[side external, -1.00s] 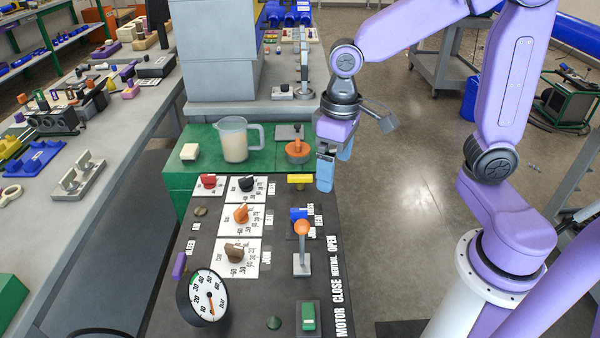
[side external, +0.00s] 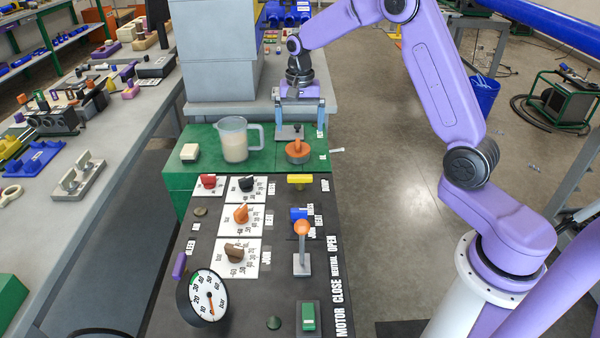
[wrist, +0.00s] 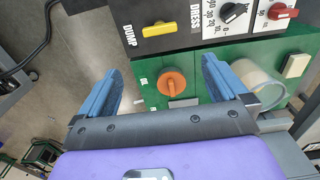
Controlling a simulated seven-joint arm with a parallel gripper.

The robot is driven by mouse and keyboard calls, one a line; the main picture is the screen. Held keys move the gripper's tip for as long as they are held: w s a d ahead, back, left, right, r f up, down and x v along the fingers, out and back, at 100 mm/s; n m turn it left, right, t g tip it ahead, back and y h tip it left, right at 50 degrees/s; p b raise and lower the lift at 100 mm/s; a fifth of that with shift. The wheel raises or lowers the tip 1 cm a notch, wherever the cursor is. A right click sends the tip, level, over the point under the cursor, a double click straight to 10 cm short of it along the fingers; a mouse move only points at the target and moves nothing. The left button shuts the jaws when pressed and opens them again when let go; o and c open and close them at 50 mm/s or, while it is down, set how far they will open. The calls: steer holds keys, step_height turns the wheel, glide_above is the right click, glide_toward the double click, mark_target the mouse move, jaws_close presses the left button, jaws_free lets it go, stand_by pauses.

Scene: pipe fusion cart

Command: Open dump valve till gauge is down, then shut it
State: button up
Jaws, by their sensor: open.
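The dump valve is a yellow handle (side external: 300,180) beside the DUMP label on the dark panel. In the wrist view the yellow handle (wrist: 166,29) lies crosswise, beyond my fingertips. The round white-faced gauge (side external: 205,297) stands at the panel's near left. Its orange needle points downward on the dial; the exact reading is too small to tell. My gripper (side external: 300,129) is open and empty, pointing down over the green block behind the panel. In the wrist view my gripper (wrist: 161,68) has its blue fingers wide apart, either side of an orange round knob (wrist: 172,82).
The orange knob (side external: 298,151) sits on the green block (side external: 180,172), with a clear jug (side external: 234,140) and a cream block (side external: 190,151) to its left. Red, black and brown knobs, a blue handle (side external: 298,214) and an orange-topped lever (side external: 302,245) crowd the panel.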

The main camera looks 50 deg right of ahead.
mark_target(300, 176)
step_height(300, 176, down, 17)
stand_by(0.5)
steer(key=c, duration=1)
